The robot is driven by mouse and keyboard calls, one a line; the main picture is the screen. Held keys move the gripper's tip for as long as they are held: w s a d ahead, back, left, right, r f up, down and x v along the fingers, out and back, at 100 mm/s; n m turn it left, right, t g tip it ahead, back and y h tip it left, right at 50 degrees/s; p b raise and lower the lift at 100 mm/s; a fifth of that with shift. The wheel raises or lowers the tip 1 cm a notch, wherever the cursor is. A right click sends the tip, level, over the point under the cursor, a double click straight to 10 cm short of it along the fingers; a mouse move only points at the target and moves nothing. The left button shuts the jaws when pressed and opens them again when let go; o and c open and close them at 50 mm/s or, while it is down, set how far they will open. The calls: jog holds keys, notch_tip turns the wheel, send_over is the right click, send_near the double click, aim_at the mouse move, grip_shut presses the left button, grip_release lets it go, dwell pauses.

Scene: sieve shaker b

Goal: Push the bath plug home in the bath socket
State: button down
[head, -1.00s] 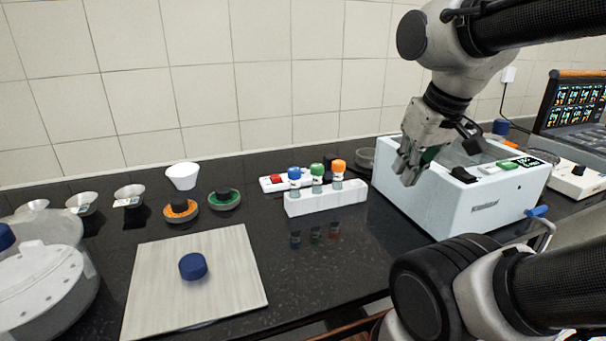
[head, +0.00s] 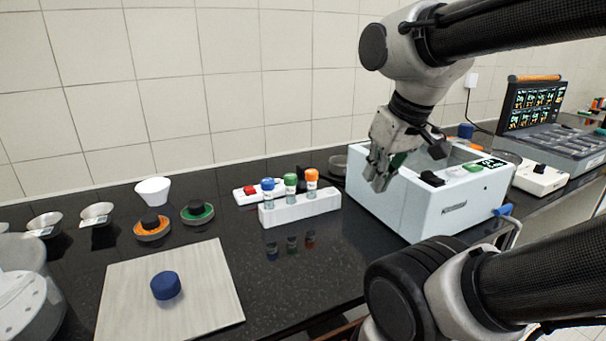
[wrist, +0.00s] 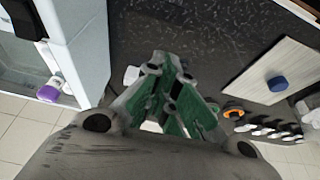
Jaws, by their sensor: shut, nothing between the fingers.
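The water bath (head: 400,205), a pale box with an open basin, stands on the counter right of centre. A small white socket plate (head: 472,79) is on the tiled wall behind it, with a dark cord hanging from it. I cannot make out a separate plug, whether one is seated, or whether the cord belongs to the bath. My gripper (head: 379,182) is at the bath's near left edge, pointing down, well below and left of the socket plate. In the wrist view my gripper (wrist: 175,98) has its green-padded fingers shut and empty.
A white rack (head: 300,207) with capped vials stands left of the bath. A pale board (head: 205,295) with a blue cap (head: 166,285) lies at the front left. A laptop-like instrument (head: 540,110) and a white device (head: 541,176) stand right.

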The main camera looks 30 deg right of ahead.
dwell(0.4)
jog(key=c, duration=1.7)
grip_release()
jog(key=shift+w+r, duration=0.1)
jog(key=shift+w, duration=0.05)
jog(key=o, duration=0.7)
jog(key=w, duration=0.1)
jog(key=w+r, duration=0.1)
jog(key=shift+w+r, duration=0.25)
jog(key=shift+w, duration=0.1)
jog(key=shift+o, duration=0.2)
jog(key=shift+g, duration=0.5)
jog(key=w, duration=0.1)
jog(key=w+r, duration=0.1)
jog(key=w, duration=0.3)
jog(key=shift+d+r, duration=0.2)
jog(key=shift+r, duration=0.2)
jog(key=g, duration=0.3)
send_over(304, 165)
jog(key=f, duration=0.6)
jog(key=s+f, duration=0.1)
jog(key=f, duration=0.3)
jog(key=shift+a, duration=0.2)
jog(key=shift+w+f, duration=0.25)
jog(key=shift+w, duration=0.1)
